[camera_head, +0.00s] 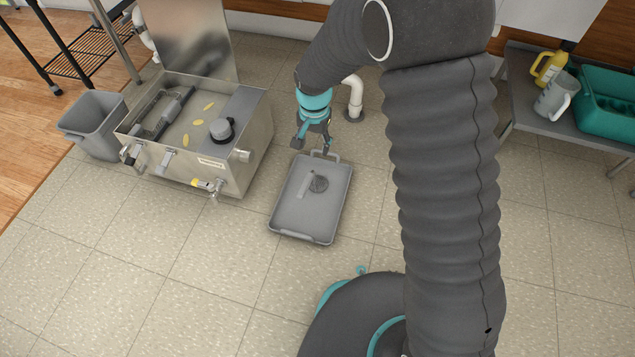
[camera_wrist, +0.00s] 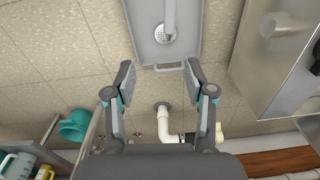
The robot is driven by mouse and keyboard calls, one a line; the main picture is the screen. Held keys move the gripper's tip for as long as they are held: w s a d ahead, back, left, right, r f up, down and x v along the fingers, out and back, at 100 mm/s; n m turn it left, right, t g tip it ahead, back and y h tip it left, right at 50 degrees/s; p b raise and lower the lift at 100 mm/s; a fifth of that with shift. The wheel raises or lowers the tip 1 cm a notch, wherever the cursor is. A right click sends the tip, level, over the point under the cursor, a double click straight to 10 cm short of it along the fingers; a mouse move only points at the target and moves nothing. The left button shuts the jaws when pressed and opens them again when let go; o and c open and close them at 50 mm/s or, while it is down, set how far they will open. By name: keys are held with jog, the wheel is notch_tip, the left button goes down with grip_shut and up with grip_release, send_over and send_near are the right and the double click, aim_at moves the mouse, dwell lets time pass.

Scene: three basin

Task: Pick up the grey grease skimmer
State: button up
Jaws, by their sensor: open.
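The grey grease skimmer (camera_head: 318,184) lies in a shallow grey tray (camera_head: 283,222) on the floor. It has a round head and a straight handle. In the wrist view its perforated head (camera_wrist: 164,34) is near the top, and the handle runs out of the frame. My gripper (camera_head: 312,143) is open and empty, above the tray's far end. In the wrist view my two fingers (camera_wrist: 159,72) are spread apart on either side of the tray's loop handle, with the skimmer beyond the fingertips.
An open metal grease trap (camera_head: 236,172) stands left of the tray, with a grey bin (camera_head: 91,122) beside it. A white pipe (camera_head: 355,96) rises from the floor near my gripper. A shelf at right holds a jug (camera_head: 553,98) and a teal bin (camera_head: 606,108). Floor right of the tray is clear.

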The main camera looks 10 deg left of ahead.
notch_tip(320, 180, down, 5)
jog(key=a, duration=0.3)
jog(key=b, duration=0.2)
send_over(307, 180)
jog(key=f, duration=0.7)
jog(key=shift+s+a+f, duration=0.15)
jog(key=shift+s+f, duration=0.2)
jog(key=shift+f, duration=0.05)
jog(key=shift+w+f+b, duration=0.15)
jog(key=shift+f, duration=1.4)
jog(key=shift+w+f+b, duration=0.1)
jog(key=shift+f+b, duration=0.05)
jog(key=shift+f, duration=1.35)
jog(key=shift+r, duration=0.1)
grip_shut()
